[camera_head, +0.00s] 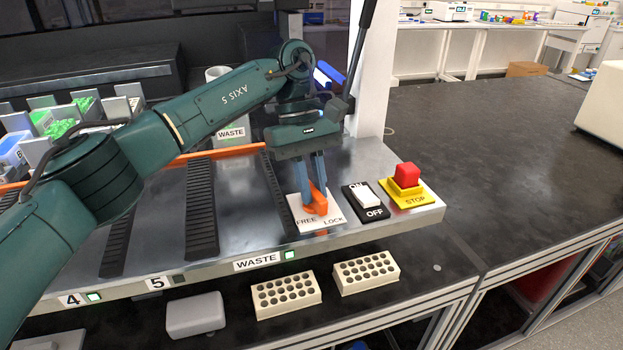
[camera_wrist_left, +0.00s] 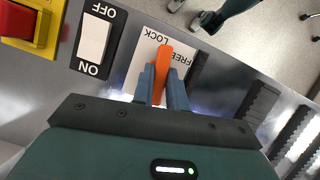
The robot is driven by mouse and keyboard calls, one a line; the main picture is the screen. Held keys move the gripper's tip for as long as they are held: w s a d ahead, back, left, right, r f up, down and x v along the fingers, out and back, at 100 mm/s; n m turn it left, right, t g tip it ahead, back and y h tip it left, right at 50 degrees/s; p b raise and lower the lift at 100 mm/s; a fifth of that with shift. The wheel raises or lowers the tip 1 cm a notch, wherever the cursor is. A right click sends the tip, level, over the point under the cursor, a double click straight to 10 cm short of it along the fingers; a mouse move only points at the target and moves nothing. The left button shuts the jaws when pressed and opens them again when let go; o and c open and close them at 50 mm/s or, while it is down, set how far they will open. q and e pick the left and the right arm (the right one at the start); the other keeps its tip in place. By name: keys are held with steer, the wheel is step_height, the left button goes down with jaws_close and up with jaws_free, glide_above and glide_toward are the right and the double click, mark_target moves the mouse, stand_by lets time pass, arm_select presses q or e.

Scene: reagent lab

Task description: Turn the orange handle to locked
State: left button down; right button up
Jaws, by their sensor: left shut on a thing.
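The orange handle (camera_head: 319,208) sits on a white plate (camera_head: 335,213) marked FREE and LOCK, near the front edge of the metal bench. My left gripper (camera_head: 314,192) reaches down from above, its blue fingers shut on the handle. In the left wrist view the handle (camera_wrist_left: 164,56) stands between the two fingers of my left gripper (camera_wrist_left: 162,84) and points to the gap between the words. It partly covers the plate (camera_wrist_left: 145,72) there. My right gripper is not in view.
A black ON/OFF switch (camera_head: 367,198) and a red STOP button (camera_head: 407,175) on a yellow base are just right of the plate. Dark ridged lanes (camera_head: 202,208) lie to its left. Two cream blocks with holes (camera_head: 286,296) stand on the lower counter. The dark counter at right is mostly clear.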

arm_select(q)
steer(key=shift+r+m+y, duration=0.1)
steer(key=shift+m+y, duration=0.2)
steer(key=shift+m, duration=0.8)
steer(key=c, duration=1.4)
jaws_free()
